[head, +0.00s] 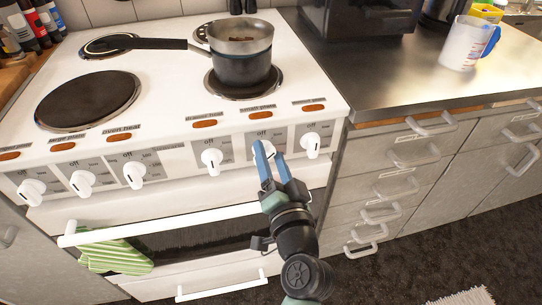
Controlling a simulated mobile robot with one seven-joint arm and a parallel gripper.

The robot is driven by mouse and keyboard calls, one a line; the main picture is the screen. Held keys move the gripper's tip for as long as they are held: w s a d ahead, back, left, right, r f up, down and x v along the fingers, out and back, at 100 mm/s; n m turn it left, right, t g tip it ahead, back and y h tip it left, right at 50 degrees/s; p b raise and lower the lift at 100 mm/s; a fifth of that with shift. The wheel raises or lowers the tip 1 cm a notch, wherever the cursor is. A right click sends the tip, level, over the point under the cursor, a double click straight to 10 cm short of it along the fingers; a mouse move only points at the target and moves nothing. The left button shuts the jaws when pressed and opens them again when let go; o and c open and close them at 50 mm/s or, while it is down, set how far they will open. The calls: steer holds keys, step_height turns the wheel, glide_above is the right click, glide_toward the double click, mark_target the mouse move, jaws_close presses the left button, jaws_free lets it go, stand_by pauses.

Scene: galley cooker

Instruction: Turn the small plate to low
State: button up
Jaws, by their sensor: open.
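The white cooker (165,100) has a row of white knobs on its front panel. The knob (264,151) below the label that seems to read "small plate" (258,106) is partly hidden by my gripper's blue fingers. My gripper (261,154) is open, with its fingertips at this knob. I cannot tell whether they touch it or stand around it. The knob's pointer is hidden; "off" shows above it.
Neighbouring knobs sit close by, left (212,160) and right (310,146). Below, the oven door handle (165,221) sticks out, with a green striped towel (115,253) hanging at its left. The steel counter (420,75) on the right holds a measuring jug (463,45).

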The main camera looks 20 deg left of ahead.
steer(key=v, duration=1.3)
steer(key=shift+b, duration=0.4)
steer(key=w+d+r+n+t+h, duration=0.2)
steer(key=w+r+t, duration=0.1)
steer(key=r, duration=0.9)
steer(key=w+d+r+n+t+h, duration=0.2)
steer(key=w+r+t, duration=0.15)
steer(key=r, duration=0.85)
steer(key=s+d+r+m+t+h+p, duration=0.1)
steer(key=s+d+r+t+h, duration=0.2)
steer(key=r, duration=0.8)
steer(key=s+d+r+m+t+h+p, duration=0.1)
steer(key=s+r+t+h, duration=0.3)
steer(key=r, duration=0.7)
step_height(320, 180, up, 24)
steer(key=g+y+p, duration=0.1)
steer(key=p, duration=2.3)
steer(key=shift+s+a+p, duration=0.15)
steer(key=shift+s+p, duration=0.25)
steer(key=shift+s, duration=0.05)
